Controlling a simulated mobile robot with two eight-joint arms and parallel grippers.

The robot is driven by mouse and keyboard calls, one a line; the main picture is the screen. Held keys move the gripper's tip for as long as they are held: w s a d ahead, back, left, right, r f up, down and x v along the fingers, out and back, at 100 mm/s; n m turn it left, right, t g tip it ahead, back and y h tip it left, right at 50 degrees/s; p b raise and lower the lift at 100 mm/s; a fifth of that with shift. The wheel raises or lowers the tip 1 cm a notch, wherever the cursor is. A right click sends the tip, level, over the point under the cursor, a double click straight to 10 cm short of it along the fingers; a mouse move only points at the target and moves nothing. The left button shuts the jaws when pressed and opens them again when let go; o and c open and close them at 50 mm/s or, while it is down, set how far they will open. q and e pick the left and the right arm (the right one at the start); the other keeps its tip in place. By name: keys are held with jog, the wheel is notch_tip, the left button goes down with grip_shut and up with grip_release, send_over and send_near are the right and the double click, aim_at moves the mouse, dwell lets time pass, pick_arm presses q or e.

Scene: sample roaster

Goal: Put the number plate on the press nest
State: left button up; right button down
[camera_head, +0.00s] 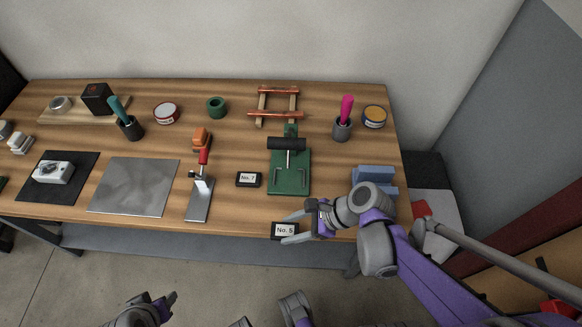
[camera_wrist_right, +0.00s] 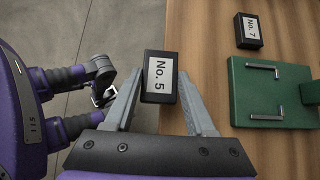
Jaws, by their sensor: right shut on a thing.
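A black number plate with a white "No. 5" label (camera_head: 284,230) is between the fingers of my right gripper (camera_head: 290,229). The gripper is shut on it at the table's front edge. In the right wrist view the plate (camera_wrist_right: 159,78) sits between both fingers, label facing the camera. The green press (camera_head: 291,160) stands behind and apart from the plate, with a black roller-like part across its back. Its nest (camera_head: 290,182) is the flat green front part with two L-shaped metal corners, and it is empty. My left gripper (camera_head: 165,303) is low in front of the table; its jaws are unclear.
Another black plate, "No. 7" (camera_head: 249,180), lies left of the press. Left of it are a red-handled tool on a metal strip (camera_head: 199,200) and a grey sheet (camera_head: 133,187). Blue blocks (camera_head: 373,177) stand right of the press, close to my right wrist. A wooden rack (camera_head: 275,113) is behind.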

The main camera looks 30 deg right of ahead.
jog(key=w+d, duration=0.2)
jog(key=w, duration=0.1)
jog(key=w+d+b, duration=0.1)
jog(key=w+d, duration=0.1)
jog(key=w, duration=0.2)
jog(key=w+d, duration=0.3)
jog(key=w, duration=0.1)
jog(key=shift+w, duration=0.15)
jog(key=w+d, duration=0.2)
jog(key=w, duration=0.1)
jog(key=shift+w+b, duration=0.1)
jog(key=shift+b, duration=0.2)
jog(key=shift+w+f, duration=0.15)
jog(key=shift+f, duration=0.55)
jog(key=shift+f+b, duration=0.15)
jog(key=shift+b, duration=0.15)
jog(key=shift+c, duration=1.1)
grip_release()
